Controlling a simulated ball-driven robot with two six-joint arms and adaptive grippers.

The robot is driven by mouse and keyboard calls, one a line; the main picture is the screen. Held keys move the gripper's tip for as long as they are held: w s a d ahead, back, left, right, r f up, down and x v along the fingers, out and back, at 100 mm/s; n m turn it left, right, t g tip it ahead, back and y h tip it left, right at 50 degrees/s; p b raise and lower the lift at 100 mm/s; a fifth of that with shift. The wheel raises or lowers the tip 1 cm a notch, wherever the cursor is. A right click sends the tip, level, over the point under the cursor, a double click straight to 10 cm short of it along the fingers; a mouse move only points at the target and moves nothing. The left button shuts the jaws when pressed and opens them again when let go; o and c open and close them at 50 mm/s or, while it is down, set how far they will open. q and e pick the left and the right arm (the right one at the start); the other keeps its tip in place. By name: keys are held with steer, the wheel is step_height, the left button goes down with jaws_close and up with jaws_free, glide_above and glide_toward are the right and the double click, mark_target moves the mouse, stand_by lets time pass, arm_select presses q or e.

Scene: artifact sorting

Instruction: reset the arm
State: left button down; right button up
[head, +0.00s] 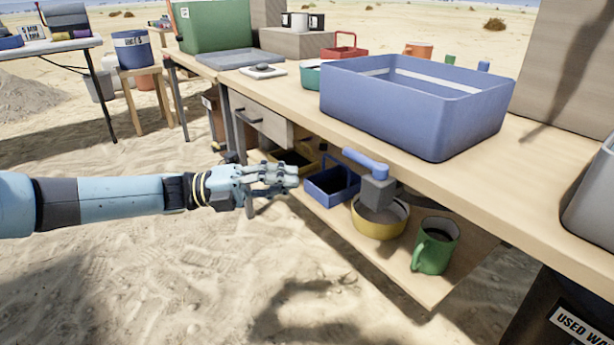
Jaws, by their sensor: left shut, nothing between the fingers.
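My left arm (115,203) reaches in from the left, stretched out level over the sand. My left gripper (285,178) is a light blue hand, shut and empty. In the picture it lies just left of the lower shelf and the blue basket, in front of the workbench. Whether it touches the shelf edge cannot be told. My right gripper is not in view.
The wooden workbench (560,170) carries a large blue bin (385,115) and a green case (212,25). The lower shelf (330,228) holds a blue basket (322,190), a yellow bowl (380,225) with a blue-handled tool (378,185), and a green mug (435,248). Open sand lies left.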

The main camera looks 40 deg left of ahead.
arm_select(q)
steer(key=v, duration=0.4)
steer(key=shift+w+a, duration=0.25)
steer(key=shift+a, duration=0.05)
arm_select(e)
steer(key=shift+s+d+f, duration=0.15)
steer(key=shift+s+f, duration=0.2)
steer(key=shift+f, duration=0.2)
arm_select(q)
steer(key=shift+f, duration=0.1)
